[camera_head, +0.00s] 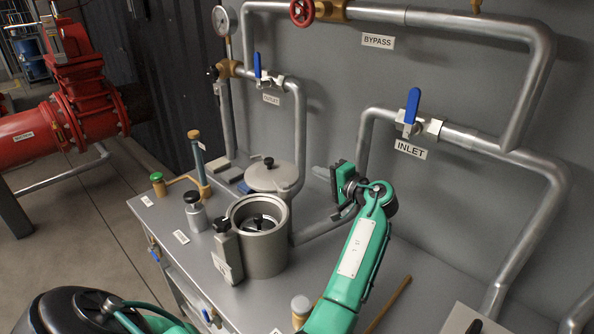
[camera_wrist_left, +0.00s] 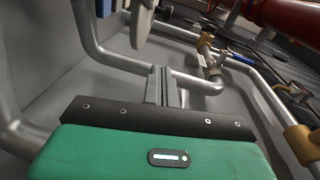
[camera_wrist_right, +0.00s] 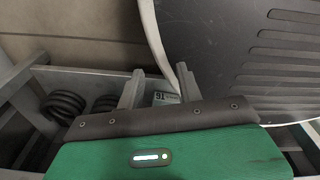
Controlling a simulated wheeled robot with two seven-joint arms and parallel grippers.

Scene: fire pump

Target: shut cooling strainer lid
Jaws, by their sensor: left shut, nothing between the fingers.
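The cooling strainer pot (camera_head: 262,252) stands open on the grey bench, a black-knobbed part showing inside its mouth. A round pale grey lid (camera_head: 282,178) with a black knob lies just behind the pot, off its mouth; I cannot tell what supports it. In the left wrist view a pale disc (camera_wrist_left: 143,25), seen nearly edge-on, may be this lid. My left gripper (camera_head: 320,172) is shut and empty, right of the lid and apart from it; its fingers also show in the left wrist view (camera_wrist_left: 158,85). My right gripper (camera_wrist_right: 160,88) is open, outside the head view.
A grey block with a black knob (camera_head: 228,255) stands against the pot's left front. A small knobbed canister (camera_head: 195,212) is farther left. Inlet pipework (camera_head: 365,135) rises behind my left gripper. A wooden rod (camera_head: 390,303) lies at the right. Black coils (camera_wrist_right: 65,105) lie below my right gripper.

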